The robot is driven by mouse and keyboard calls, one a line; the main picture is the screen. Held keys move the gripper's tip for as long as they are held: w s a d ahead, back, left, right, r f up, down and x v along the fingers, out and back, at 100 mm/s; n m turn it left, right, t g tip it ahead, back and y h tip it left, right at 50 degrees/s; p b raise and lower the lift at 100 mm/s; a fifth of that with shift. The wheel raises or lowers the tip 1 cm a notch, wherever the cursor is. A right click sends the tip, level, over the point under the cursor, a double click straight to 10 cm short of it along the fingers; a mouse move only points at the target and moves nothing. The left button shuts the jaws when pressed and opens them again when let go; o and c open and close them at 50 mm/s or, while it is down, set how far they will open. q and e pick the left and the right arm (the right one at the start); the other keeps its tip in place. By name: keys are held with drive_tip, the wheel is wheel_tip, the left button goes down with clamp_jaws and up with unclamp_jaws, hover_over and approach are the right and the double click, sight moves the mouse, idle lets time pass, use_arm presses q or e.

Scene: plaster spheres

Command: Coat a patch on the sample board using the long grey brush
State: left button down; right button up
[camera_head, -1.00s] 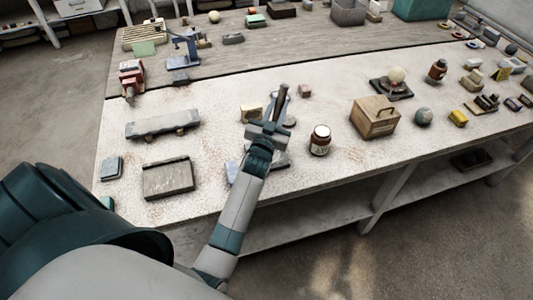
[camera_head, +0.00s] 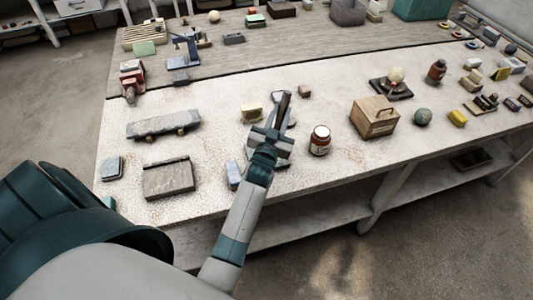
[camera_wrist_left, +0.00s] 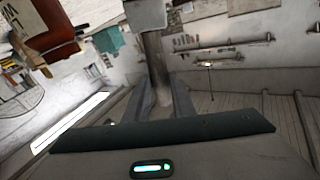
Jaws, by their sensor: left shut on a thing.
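My left gripper (camera_head: 272,132) is over the front middle of the white worktop, shut on a long brush (camera_head: 284,106). In the head view the brush's dark upper part rises from the jaws, tilted a little right. In the left wrist view, the fingers (camera_wrist_left: 160,102) stand on either side of its grey shaft (camera_wrist_left: 155,62), with a pale block-like end at the top edge. A flat grey-brown board (camera_head: 168,180) lies at the front left, apart from the gripper. I cannot tell for certain that it is the sample board. My right gripper is not in view.
A brown jar (camera_head: 320,140) stands close right of my gripper, and a wooden box (camera_head: 375,117) is farther right. A long grey slab (camera_head: 163,124) lies behind the board. Bare worktop lies between slab and gripper.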

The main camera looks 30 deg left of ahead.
use_arm(q)
drive_tip(key=shift+s+d, duration=0.5)
drive_tip(key=shift+d, duration=0.1)
drive_tip(key=shift+w+a, duration=0.1)
drive_tip(key=shift+a, duration=0.05)
drive_tip(key=shift+w+a, duration=0.65)
drive_tip(key=shift+a, duration=0.1)
drive_tip(key=shift+w+a, duration=0.7)
drive_tip(key=shift+a, duration=0.15)
